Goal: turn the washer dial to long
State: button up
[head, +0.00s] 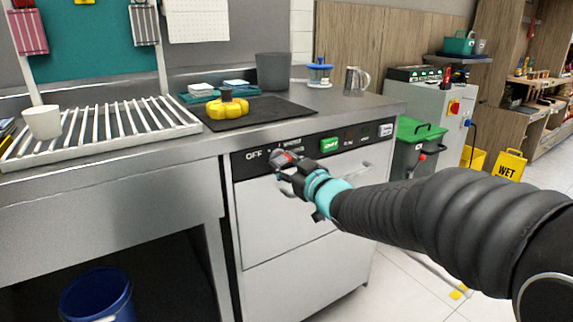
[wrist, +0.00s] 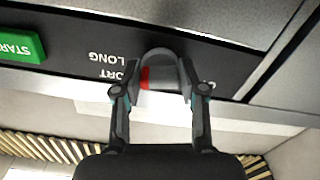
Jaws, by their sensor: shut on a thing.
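The washer (head: 290,240) is a steel front-loading unit under the counter with a black control strip along its top. Its grey dial (wrist: 166,78) sits between the fingers of my gripper (wrist: 160,98). A red mark shows on the dial's left side in the wrist view, beside the partly hidden word ending in "ORT". The word LONG (wrist: 108,57) is just above it, upside down in that view. In the head view my gripper (head: 286,162) is at the strip, right of the word OFF, and covers most of the dial.
A green START button (wrist: 20,46) is on the strip beside the dial; it also shows in the head view. A black mat (head: 270,113) with a yellow pumpkin-shaped thing (head: 227,108) lies on the counter. A steel drying rack (head: 100,135) is at left.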

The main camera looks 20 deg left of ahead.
jog(key=shift+f, duration=0.1)
jog(key=o, duration=1.1)
jog(key=shift+o, duration=0.2)
jog(key=v, duration=1.2)
jog(key=shift+s, duration=0.1)
